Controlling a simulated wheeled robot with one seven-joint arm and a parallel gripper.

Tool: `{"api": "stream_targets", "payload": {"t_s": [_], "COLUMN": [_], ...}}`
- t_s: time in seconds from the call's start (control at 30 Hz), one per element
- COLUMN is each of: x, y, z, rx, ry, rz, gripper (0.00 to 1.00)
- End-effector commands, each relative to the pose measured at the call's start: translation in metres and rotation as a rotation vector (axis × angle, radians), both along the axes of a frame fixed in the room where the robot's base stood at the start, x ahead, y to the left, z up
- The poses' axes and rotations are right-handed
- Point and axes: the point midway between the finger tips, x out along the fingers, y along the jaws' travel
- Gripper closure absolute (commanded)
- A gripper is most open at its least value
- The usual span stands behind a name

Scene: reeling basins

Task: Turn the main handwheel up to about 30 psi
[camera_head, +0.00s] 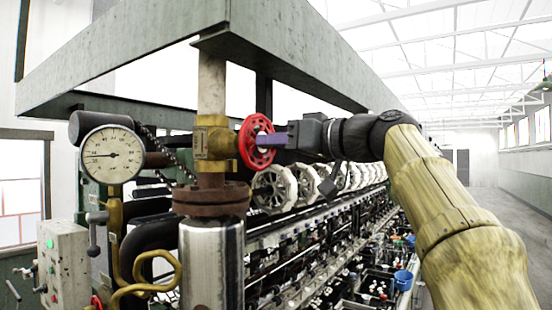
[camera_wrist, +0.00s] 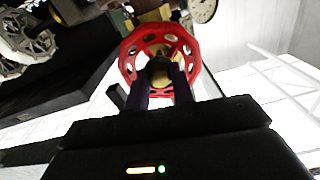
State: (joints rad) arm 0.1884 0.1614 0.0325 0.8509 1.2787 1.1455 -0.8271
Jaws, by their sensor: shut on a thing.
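The red handwheel (camera_head: 248,146) is mounted on the brass valve (camera_head: 213,142) of the upright pipe. My gripper (camera_head: 274,140) reaches it from the right. In the wrist view, the handwheel (camera_wrist: 127,62) faces me, and the fingers of my gripper (camera_wrist: 160,78) lie on either side of its hub, shut on it. The fingers cover the lower middle of the wheel. The round pressure gauge (camera_head: 112,155) is left of the valve; its dark needle points left. Its figures are too small to read surely. Part of the gauge also shows in the wrist view (camera_wrist: 203,8).
A grey overhead beam (camera_head: 290,50) runs just above the valve and my gripper. White spoked reels (camera_head: 272,190) stand close below and right of the wheel. A control box (camera_head: 64,262) is at lower left. The aisle at right is clear.

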Motion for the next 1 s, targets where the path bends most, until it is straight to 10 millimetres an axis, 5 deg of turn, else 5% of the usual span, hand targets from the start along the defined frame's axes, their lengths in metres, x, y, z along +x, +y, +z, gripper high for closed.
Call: {"api": "stream_targets", "payload": {"t_s": [1.0], "x": [0.0009], "y": [-0.0006], "z": [-0.0009], "rx": [-0.840], "ry": [-1.065], "rz": [0.000], "gripper": [0.99]}}
